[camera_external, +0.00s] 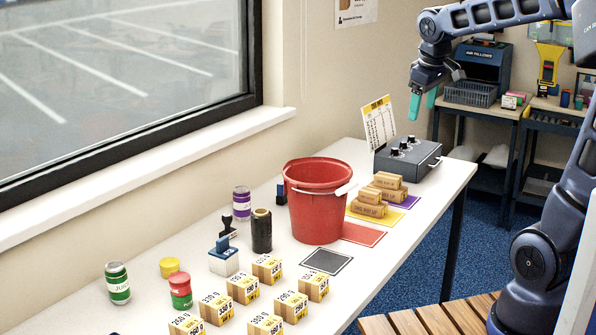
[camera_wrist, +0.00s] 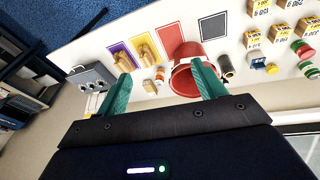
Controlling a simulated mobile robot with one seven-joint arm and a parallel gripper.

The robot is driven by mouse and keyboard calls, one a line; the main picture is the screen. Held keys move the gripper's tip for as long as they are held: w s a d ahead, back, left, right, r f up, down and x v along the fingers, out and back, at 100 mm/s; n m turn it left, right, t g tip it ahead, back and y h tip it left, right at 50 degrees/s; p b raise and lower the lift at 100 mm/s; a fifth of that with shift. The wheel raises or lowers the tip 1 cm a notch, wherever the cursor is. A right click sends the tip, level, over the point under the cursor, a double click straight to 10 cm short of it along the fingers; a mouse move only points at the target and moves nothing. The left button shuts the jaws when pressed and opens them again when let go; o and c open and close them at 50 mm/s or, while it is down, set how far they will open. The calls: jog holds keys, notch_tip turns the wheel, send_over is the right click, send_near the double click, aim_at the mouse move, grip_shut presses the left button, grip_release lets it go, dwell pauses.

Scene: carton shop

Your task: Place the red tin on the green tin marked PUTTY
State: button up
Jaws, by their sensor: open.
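The red tin (camera_external: 180,280) sits on top of a short green tin (camera_external: 182,302) near the front of the white table, and the two look stacked upright. I cannot read a PUTTY mark on the green tin. The red tin also shows at the right edge of the wrist view (camera_wrist: 303,47), with green beside it. My gripper (camera_external: 421,105) is open and empty, high over the far end of the table, well apart from both tins. In the wrist view its teal fingers (camera_wrist: 160,88) stand wide apart with nothing between them.
A short yellow tin (camera_external: 170,267) and a green-and-white jar (camera_external: 118,283) stand near the tins. Several weight-marked cartons (camera_external: 243,289) are close on the right. A red bucket (camera_external: 316,205), dark roll (camera_external: 262,231) and purple jar (camera_external: 241,203) stand farther back. A grey control box (camera_external: 408,160) is at the far end.

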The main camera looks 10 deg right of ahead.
jog(key=s+d+f+m, duration=0.2)
jog(key=s+d+m, duration=0.1)
jog(key=s+d, duration=0.4)
jog(key=s+d+f+m+t, duration=0.1)
jog(key=s+d+f+m, duration=0.1)
jog(key=s+d+m, duration=0.2)
jog(key=s+d, duration=0.3)
jog(key=shift+d+f+t, duration=0.2)
jog(key=shift+f+t, duration=0.1)
jog(key=shift+f, duration=0.05)
